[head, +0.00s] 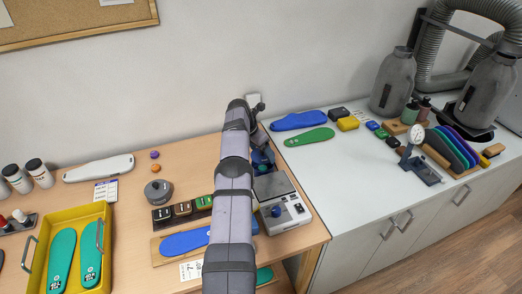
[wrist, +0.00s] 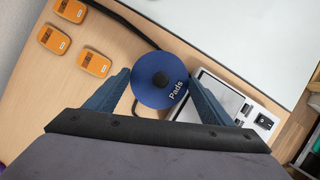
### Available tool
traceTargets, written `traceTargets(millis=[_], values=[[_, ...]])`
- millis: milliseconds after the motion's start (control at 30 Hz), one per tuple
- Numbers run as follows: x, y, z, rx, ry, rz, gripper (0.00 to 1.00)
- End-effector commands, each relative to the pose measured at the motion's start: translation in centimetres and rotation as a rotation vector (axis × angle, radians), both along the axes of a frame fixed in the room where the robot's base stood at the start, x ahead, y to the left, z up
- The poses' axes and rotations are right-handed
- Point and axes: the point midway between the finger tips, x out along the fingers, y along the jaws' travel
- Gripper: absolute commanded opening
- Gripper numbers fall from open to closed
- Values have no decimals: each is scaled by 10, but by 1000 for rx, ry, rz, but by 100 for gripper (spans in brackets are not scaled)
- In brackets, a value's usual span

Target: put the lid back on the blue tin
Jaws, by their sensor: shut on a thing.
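In the head view, my gripper (head: 262,159) is at the far right part of the wooden table, beyond the scale and largely behind my arm. I cannot make out the blue tin's body apart from the lid, nor tell whether the lid touches it.
A white scale (head: 283,214) stands close by on the near side; it also shows in the wrist view (wrist: 222,92). Several orange boxes (wrist: 94,62) lie to the left in the wrist view. The white counter (head: 330,180) adjoins the table on the right.

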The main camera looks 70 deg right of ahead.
Motion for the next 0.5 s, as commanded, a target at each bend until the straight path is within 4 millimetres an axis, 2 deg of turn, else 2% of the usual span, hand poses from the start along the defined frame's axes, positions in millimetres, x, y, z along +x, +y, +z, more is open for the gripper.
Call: traceTargets(millis=[33, 200, 500], values=[[0, 0, -8, 0, 0, 0, 54], [0, 0, -21, 0, 0, 0, 54], [0, 0, -33, 0, 0, 0, 54]])
